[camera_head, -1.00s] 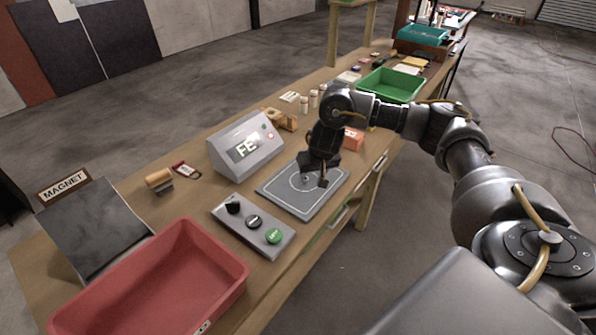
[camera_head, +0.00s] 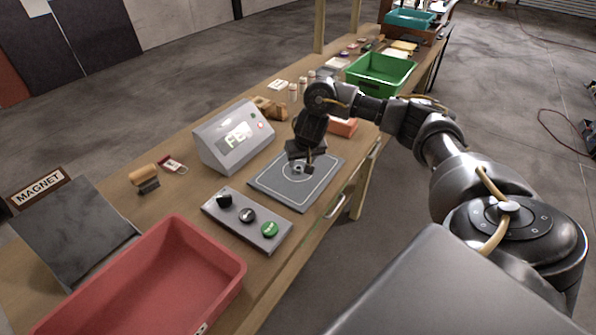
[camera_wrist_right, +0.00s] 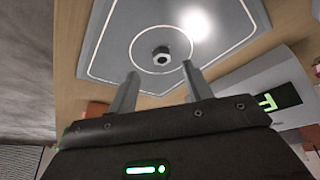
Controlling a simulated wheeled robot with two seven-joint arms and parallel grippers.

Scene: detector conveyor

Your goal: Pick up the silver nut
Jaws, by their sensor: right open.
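The silver nut (camera_wrist_right: 161,54) lies on the grey pad (camera_wrist_right: 105,62) inside its white circle, in the right wrist view. In the head view the nut (camera_head: 299,168) is a small dark spot on the pad (camera_head: 272,186), just at my gripper's fingers. My right gripper (camera_wrist_right: 160,80) is open and empty, its two fingers apart and pointing toward the nut, which lies beyond the tips. In the head view my right gripper (camera_head: 304,165) is above the pad. My left gripper is not in view.
The detector box (camera_head: 233,137) reading "FE" stands beside the pad, with a button panel (camera_head: 246,219) in front. A red bin (camera_head: 150,275) is at the near left, a green bin (camera_head: 381,75) farther back. An orange block (camera_head: 343,127) sits behind my gripper.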

